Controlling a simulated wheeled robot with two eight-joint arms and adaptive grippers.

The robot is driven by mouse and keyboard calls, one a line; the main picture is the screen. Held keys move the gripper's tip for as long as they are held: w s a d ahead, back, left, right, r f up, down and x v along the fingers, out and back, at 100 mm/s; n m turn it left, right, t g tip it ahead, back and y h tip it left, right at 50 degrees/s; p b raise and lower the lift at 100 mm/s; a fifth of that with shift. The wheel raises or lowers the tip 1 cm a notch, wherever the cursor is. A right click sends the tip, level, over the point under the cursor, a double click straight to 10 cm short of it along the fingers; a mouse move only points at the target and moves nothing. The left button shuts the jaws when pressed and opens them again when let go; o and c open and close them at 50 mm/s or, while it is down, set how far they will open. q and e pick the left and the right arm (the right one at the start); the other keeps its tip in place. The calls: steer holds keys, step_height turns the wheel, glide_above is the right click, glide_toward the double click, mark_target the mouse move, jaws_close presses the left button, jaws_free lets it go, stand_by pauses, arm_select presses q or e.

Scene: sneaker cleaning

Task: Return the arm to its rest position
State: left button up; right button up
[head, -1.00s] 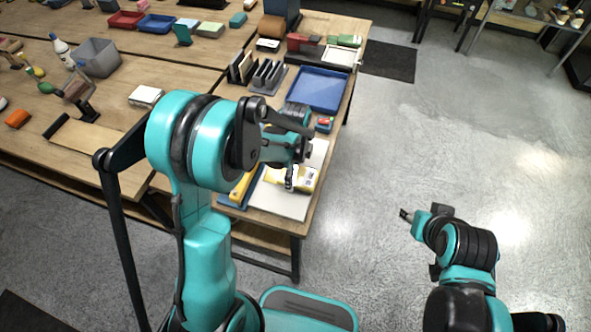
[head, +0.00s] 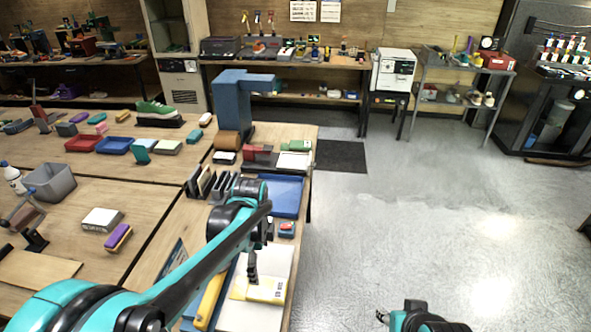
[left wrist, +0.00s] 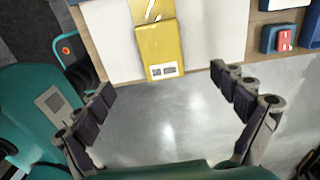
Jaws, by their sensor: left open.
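My left arm reaches in from the lower left over the workbench (head: 150,262). My left gripper (head: 252,268) is over the bench's right end, in front of a yellow box (head: 266,290) on a white board (head: 240,315). In the left wrist view the left gripper (left wrist: 165,98) has its fingers wide apart with only grey floor between them. The yellow box (left wrist: 160,52) is beyond the fingertips, apart from them. My right gripper (head: 382,317) shows only as a small tip at the bottom edge, over the floor; its jaws are too small to read.
A blue tray (head: 288,193), a red-topped switch box (head: 287,229) and upright dark holders (head: 205,184) stand near the left arm. A tall blue machine (head: 232,105) rises behind. A grey bin (head: 50,184) is on the left. The floor to the right is clear.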

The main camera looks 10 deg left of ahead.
arm_select(q)
steer(key=s+a+r+n+t+b, duration=0.2)
steer(key=s+n+t, duration=0.5)
steer(key=s+n, duration=0.7)
steer(key=n, duration=0.4)
steer(key=shift+s+a, duration=0.15)
steer(key=shift+a, duration=0.2)
